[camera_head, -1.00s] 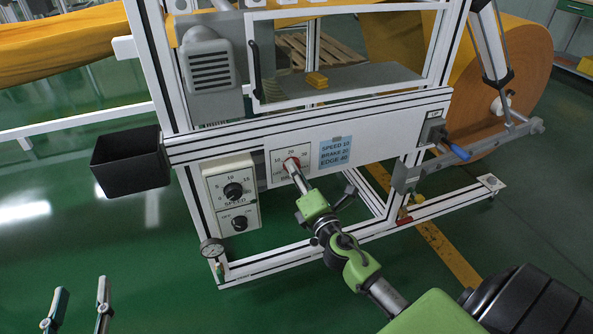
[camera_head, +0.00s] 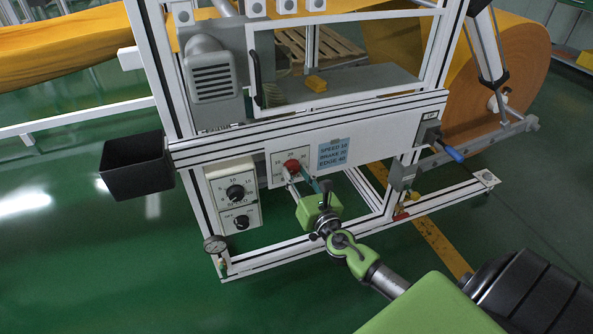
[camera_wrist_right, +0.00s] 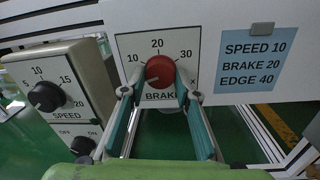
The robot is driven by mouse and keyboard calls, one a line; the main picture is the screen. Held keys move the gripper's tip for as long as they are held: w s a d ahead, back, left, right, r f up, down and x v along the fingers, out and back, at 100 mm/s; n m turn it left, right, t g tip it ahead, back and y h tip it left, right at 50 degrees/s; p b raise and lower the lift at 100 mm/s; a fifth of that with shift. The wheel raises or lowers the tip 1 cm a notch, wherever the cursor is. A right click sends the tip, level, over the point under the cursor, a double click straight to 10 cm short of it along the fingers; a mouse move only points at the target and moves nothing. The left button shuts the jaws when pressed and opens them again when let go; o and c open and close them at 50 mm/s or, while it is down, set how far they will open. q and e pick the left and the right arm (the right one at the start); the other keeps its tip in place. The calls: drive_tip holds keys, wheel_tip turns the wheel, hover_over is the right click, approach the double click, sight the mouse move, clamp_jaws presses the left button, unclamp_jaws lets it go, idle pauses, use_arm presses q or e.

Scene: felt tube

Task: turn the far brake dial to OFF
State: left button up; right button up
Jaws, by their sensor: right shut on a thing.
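The brake dial is a red round knob (camera_head: 292,166) on a white plate marked 10, 20, 30 and BRAKE. It shows large in the right wrist view (camera_wrist_right: 159,70). A short pale mark shows at its lower left. My right gripper (camera_head: 297,173) reaches up from below right and is shut on the red knob. In the right wrist view its fingers (camera_wrist_right: 160,86) stand on the knob's left and right sides. My left gripper is out of view.
Left of the brake plate is a box with a black SPEED dial (camera_head: 235,192) and an OFF/ON knob (camera_head: 242,222). A blue card (camera_head: 334,154) reads SPEED 10, BRAKE 20, EDGE 40. A black bin (camera_head: 138,168) juts out left. A blue-handled lever (camera_head: 452,154) is at right.

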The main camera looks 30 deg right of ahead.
drive_tip(key=shift+n, duration=0.4)
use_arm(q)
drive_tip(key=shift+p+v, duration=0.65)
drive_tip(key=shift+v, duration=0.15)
use_arm(e)
drive_tip(key=shift+n, duration=0.8)
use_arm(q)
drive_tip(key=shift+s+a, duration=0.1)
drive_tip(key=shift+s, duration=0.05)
use_arm(e)
drive_tip(key=shift+f, duration=0.1)
drive_tip(key=o, duration=1.1)
drive_tip(key=s, duration=0.4)
drive_tip(key=s+a, duration=0.1)
drive_tip(key=s, duration=0.3)
drive_tip(key=s+a, duration=0.1)
drive_tip(key=s, duration=0.3)
